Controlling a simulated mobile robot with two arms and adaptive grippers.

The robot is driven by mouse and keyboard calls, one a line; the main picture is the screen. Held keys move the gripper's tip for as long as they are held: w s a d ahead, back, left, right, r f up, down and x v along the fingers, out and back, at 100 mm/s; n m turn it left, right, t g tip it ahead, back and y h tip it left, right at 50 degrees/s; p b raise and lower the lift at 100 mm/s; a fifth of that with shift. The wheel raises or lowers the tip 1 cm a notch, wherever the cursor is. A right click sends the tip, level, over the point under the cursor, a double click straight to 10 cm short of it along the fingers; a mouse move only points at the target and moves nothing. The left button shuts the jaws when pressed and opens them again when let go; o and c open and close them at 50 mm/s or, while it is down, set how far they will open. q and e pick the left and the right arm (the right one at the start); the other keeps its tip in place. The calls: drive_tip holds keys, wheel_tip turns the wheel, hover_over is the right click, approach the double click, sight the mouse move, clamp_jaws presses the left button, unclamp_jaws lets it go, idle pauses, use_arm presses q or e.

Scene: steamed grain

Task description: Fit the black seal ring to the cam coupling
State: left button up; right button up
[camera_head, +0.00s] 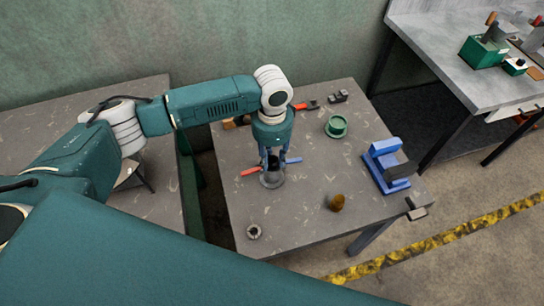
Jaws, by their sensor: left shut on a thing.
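The cam coupling (271,180), a grey round body, stands on the grey table with a red lever (250,171) to its left and a blue lever (293,160) to its right. My left gripper (271,167) points straight down at the middle of the coupling, with its fingertips at the coupling's mouth. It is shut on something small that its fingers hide. I cannot make out the black seal ring for certain; it may be hidden between the fingers. My right gripper is out of view.
A small grey ring-shaped part (254,232) lies near the table's front. A brown piece (336,202), a blue vise (385,165) and a green flanged part (337,126) stand to the right. A red-handled tool (305,106) lies behind. The table between them is clear.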

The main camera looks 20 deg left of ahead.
sight(272, 160)
use_arm(q)
drive_tip(key=shift+f, duration=0.25)
drive_tip(key=shift+r+p, duration=0.3)
drive_tip(key=shift+p, duration=0.5)
idle(0.4)
drive_tip(key=shift+f, duration=0.3)
idle(0.5)
drive_tip(key=shift+r+p, duration=0.3)
drive_tip(key=shift+p, duration=0.45)
drive_tip(key=o, duration=1)
drive_tip(key=shift+o, duration=0.2)
drive_tip(key=shift+r, duration=0.1)
wheel_tip(272, 160, up, 12)
